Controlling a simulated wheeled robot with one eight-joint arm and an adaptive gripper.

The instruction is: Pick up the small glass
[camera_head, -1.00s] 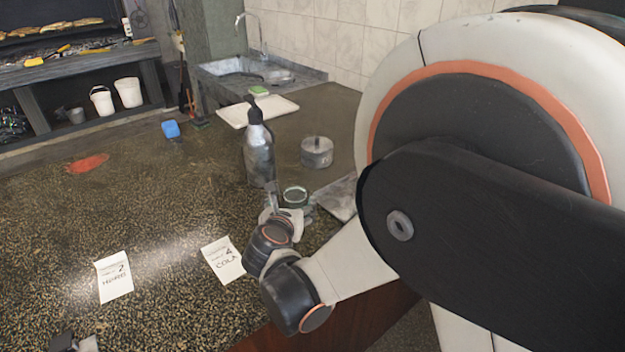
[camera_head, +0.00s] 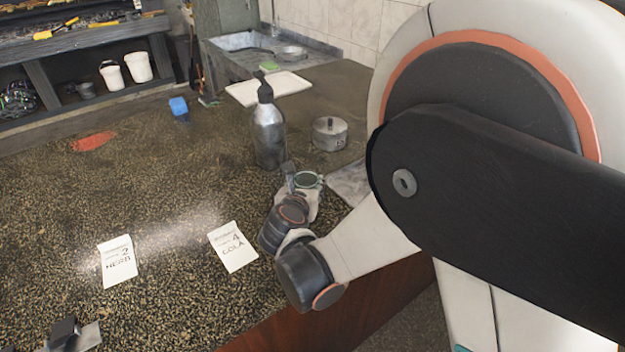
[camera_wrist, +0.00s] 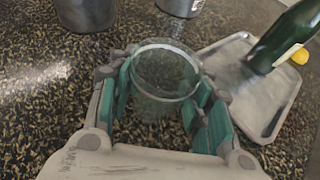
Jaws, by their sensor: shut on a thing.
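The small clear glass (camera_wrist: 164,72) stands between the fingers of my gripper (camera_wrist: 162,90) in the wrist view. The green-padded fingers are shut on its sides, and I see its round rim from above. Through it the speckled counter shows. In the head view my gripper (camera_head: 303,181) is low over the counter near its front edge, in front of the metal pump bottle. My wrist hides most of the glass there. I cannot tell whether the glass touches the counter.
A metal pump bottle (camera_head: 268,135) and a round metal tin (camera_head: 330,134) stand behind my gripper. A grey tray (camera_wrist: 229,57) with a green bottle (camera_wrist: 285,38) is close on the right. Two paper cards, HERB (camera_head: 118,262) and COLA (camera_head: 233,247), lie to the left.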

